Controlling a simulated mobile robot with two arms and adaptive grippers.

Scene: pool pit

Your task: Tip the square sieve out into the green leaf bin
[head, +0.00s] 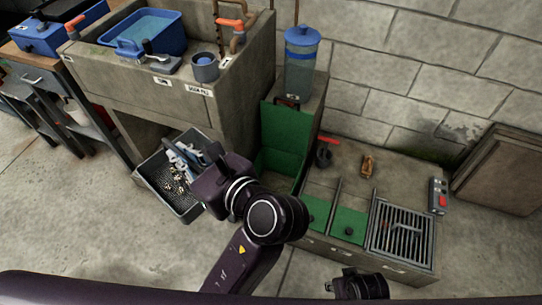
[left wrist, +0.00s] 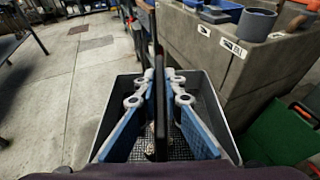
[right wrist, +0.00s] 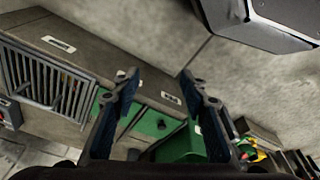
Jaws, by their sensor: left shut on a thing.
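The square sieve (head: 159,198) is a dark grey, square tray with a mesh bottom. It is left of centre in the head view and looks roughly level, with small pale bits lying in it. My left gripper (head: 188,158) is shut on a dark upright part of it; the fingers also show in the left wrist view (left wrist: 160,100) above the mesh. The green leaf bin (head: 283,138) is open-topped with a tall back, to the right of the sieve; my left arm hides part of its front. My right gripper (right wrist: 160,85) is open and empty.
A concrete sink block (head: 190,105) with a blue basin (head: 145,32) stands behind the sieve. A clear canister with a blue lid (head: 301,50) stands behind the bin. A low concrete block with green compartments (head: 349,224) and a metal grate (head: 402,236) is at right. Floor is clear at left.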

